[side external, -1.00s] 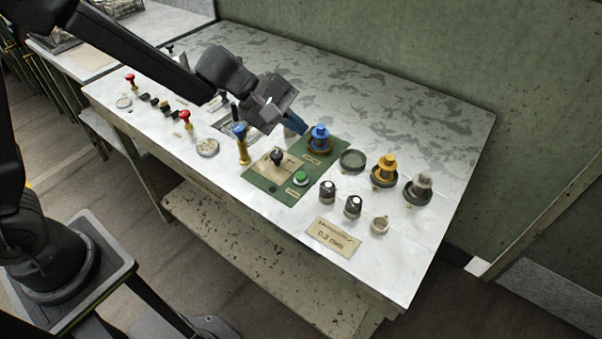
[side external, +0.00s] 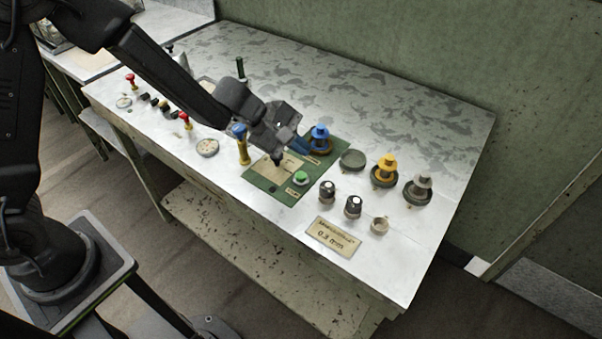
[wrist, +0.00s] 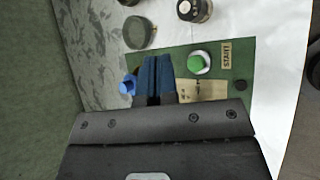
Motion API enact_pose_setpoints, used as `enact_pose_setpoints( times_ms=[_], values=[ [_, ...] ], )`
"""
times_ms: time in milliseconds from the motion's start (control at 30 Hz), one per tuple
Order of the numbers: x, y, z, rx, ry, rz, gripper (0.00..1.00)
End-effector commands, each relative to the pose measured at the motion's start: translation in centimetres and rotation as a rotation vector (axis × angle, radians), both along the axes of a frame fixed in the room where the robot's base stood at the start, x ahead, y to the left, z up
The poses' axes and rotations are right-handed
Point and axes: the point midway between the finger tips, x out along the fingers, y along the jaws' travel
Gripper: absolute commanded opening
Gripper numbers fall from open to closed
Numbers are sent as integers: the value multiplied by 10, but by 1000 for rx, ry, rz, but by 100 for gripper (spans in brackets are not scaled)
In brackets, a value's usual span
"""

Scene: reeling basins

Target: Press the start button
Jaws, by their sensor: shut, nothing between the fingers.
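In the wrist view the button (wrist: 196,63) lies right of my fingertips, beside a tan START label (wrist: 226,54). My gripper (wrist: 157,60) has its blue fingers together, empty. In the side view my gripper (side external: 304,150) is over the panel, behind the button and close to the blue spool. The fingers look apart from the button; their exact height cannot be told. The gripper partly covers the tan plate.
The blue spool (side external: 319,138) stands by the panel's far corner. A blue-topped yellow post (side external: 241,145) stands left of it. Two black knobs (side external: 327,190) (side external: 352,206) and yellow (side external: 384,170) and grey (side external: 418,186) spools stand to the right.

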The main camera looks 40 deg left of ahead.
Motion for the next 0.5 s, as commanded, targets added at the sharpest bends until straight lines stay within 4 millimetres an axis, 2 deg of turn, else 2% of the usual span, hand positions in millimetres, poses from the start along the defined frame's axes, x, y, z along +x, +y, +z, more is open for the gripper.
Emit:
enact_pose_setpoints(
  times_ms=[200,500],
  values=[
    [-1,0,-31,1,4,0,0],
    [0,0,-50,0,-1,-1,0]
  ],
)
